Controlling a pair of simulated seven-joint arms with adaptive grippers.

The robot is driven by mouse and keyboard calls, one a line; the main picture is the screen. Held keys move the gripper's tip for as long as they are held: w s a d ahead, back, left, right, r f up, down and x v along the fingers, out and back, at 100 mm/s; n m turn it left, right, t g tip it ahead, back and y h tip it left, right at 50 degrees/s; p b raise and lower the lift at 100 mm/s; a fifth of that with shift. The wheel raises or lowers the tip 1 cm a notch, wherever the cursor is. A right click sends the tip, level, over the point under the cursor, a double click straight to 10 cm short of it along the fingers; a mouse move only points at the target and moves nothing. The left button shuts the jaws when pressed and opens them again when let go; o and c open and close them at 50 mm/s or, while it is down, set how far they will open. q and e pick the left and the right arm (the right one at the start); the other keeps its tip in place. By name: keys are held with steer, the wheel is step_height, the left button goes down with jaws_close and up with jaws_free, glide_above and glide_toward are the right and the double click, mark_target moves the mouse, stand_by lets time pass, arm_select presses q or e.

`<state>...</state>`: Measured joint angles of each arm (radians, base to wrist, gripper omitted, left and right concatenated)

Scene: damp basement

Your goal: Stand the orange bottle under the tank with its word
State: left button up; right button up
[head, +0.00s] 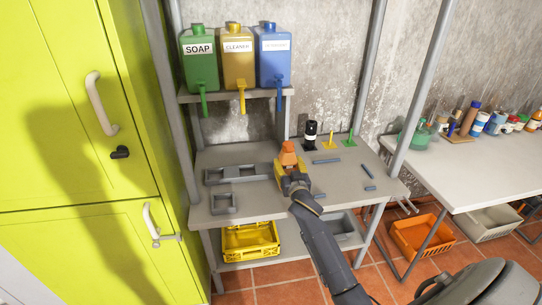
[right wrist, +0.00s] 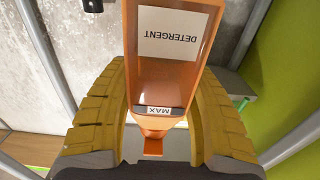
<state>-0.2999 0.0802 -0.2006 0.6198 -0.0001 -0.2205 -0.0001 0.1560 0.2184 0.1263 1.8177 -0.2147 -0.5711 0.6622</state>
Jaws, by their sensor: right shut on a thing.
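My right gripper (head: 291,172) is shut on the orange bottle (head: 288,150), in front of and below the tanks. In the right wrist view the orange bottle (right wrist: 180,85) sits between the yellow fingers, its white label reading DETERGENT upside down, with a MAX mark near the cap end. Three tanks stand on the upper shelf: a green tank (head: 200,70) marked SOAP, a yellow tank (head: 238,66) marked CLEANER, and a blue tank (head: 273,70) whose word is too small to read. Each has a tap hanging over the shelf edge. My left gripper is not in view.
The grey bench (head: 255,203) below holds grey trays (head: 237,175), a black bottle (head: 311,134) and small yellow and green pieces. A yellow crate (head: 250,242) sits underneath. A tall lime cabinet (head: 90,150) stands left; a table (head: 490,170) with several bottles stands right.

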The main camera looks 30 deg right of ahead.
steer(key=shift+s+f, duration=0.15)
stand_by(0.4)
steer(key=w+d+f, duration=0.2)
steer(key=w, duration=0.5)
steer(key=w+d+f, duration=0.2)
steer(key=w+d, duration=0.1)
steer(key=w, duration=0.5)
steer(key=shift+f, duration=0.25)
stand_by(1.6)
stand_by(0.4)
steer(key=o, duration=1.6)
steer(key=shift+c, duration=0.2)
steer(key=shift+f, duration=0.15)
